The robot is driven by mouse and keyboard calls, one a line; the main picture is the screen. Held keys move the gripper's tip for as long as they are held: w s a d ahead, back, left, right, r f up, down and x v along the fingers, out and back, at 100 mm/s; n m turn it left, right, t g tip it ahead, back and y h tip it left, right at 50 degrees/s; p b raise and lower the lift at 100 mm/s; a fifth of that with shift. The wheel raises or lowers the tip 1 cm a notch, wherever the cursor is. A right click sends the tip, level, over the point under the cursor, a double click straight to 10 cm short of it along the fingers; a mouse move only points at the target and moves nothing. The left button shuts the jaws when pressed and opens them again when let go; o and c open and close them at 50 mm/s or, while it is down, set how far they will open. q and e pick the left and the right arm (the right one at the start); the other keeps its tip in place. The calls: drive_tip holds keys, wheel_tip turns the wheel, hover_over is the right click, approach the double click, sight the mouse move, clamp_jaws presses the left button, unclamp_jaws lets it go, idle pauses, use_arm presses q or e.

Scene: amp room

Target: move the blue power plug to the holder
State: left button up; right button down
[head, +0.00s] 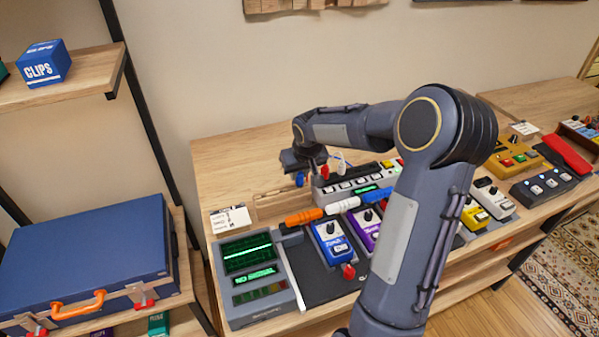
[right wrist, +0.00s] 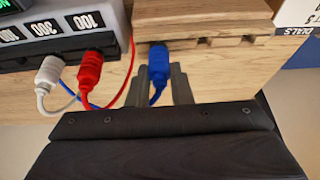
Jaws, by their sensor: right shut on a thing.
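My right gripper (head: 298,163) is over the back of the workbench, shut on the blue power plug (head: 300,179). In the right wrist view the blue plug (right wrist: 158,64) is between the two fingers (right wrist: 158,88), its blue cable hanging between them. The plug's far end meets the edge of the notched wooden holder (right wrist: 205,38), near its left end; I cannot tell whether it sits in a notch. The holder (head: 268,203) shows in the head view beside the label card. My left gripper is not in view.
A red plug (right wrist: 90,72) and a white plug (right wrist: 50,70) are in the grey power unit (head: 350,185), left of the holder in the wrist view. A green-screen device (head: 252,275) and pedals (head: 332,243) stand in front. A blue case (head: 90,255) lies left.

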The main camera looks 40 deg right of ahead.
drive_tip(key=c, duration=0.8)
unclamp_jaws()
drive_tip(key=shift+r+p, duration=2.55)
drive_tip(key=shift+r, duration=0.95)
drive_tip(key=s+a+r+n+y, duration=0.1)
drive_tip(key=s+a+r, duration=0.2)
drive_tip(key=s+a, duration=0.35)
drive_tip(key=s+a+r+y, duration=0.1)
drive_tip(key=s+a+r, duration=0.35)
drive_tip(key=s, duration=0.25)
drive_tip(key=s+a+f+y, duration=0.1)
drive_tip(key=s+a, duration=0.2)
drive_tip(key=s, duration=0.1)
drive_tip(key=s+a+f+y, duration=0.1)
drive_tip(key=s+a, duration=0.3)
drive_tip(key=s+a+f+n+t+y, duration=0.1)
drive_tip(key=s+a, duration=0.2)
drive_tip(key=s, duration=0.1)
drive_tip(key=shift+s+a+f, duration=0.15)
drive_tip(key=shift+s+f, duration=0.05)
drive_tip(key=shift+s, duration=0.2)
